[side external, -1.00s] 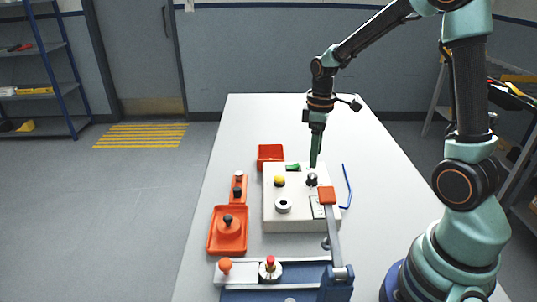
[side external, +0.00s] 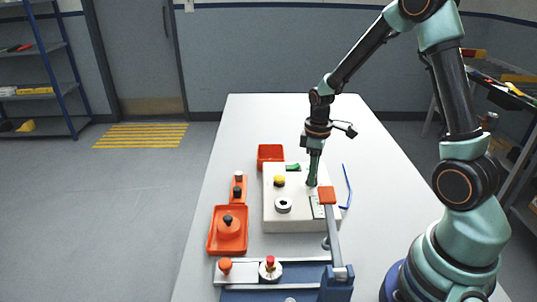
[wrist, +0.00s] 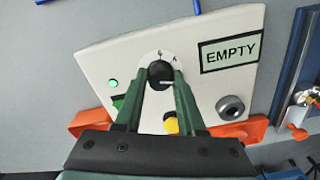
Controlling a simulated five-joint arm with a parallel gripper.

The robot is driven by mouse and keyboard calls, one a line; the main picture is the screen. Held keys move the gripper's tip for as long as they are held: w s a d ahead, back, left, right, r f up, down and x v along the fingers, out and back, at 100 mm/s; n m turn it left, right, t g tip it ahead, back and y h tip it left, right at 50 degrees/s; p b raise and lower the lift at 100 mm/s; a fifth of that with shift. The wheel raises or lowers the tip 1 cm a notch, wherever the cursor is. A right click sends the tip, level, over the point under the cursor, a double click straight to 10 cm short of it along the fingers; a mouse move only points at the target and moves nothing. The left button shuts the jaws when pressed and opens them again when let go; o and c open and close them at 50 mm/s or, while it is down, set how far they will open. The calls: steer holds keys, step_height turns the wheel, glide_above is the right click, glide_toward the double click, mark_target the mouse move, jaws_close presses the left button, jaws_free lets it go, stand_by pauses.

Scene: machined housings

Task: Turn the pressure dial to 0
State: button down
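The pressure dial (wrist: 160,73) is a black knob with a pale pointer line, on a white disc with small dark marks too small to read. It sits on a white slanted panel (wrist: 105,65). My gripper (wrist: 163,70) has its two green fingers on either side of the knob, spread apart with the knob between them. I cannot tell whether they touch it. In the side view my gripper (side external: 312,183) points down onto the panel (side external: 298,215) and hides the dial.
The panel also carries a green light (wrist: 113,84), a yellow button (wrist: 171,124), a grey round fitting (wrist: 230,107) and an EMPTY label (wrist: 229,50). An orange tray (side external: 213,248) stands left of it, a red bin (side external: 270,151) behind, and a blue clamp fixture (side external: 337,285) in front.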

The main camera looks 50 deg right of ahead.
steer(key=shift+m, duration=0.4)
steer(key=m, duration=0.3)
steer(key=shift+m, duration=2.6)
steer(key=c, duration=0.5)
jaws_free()
step_height(320, 180, up, 12)
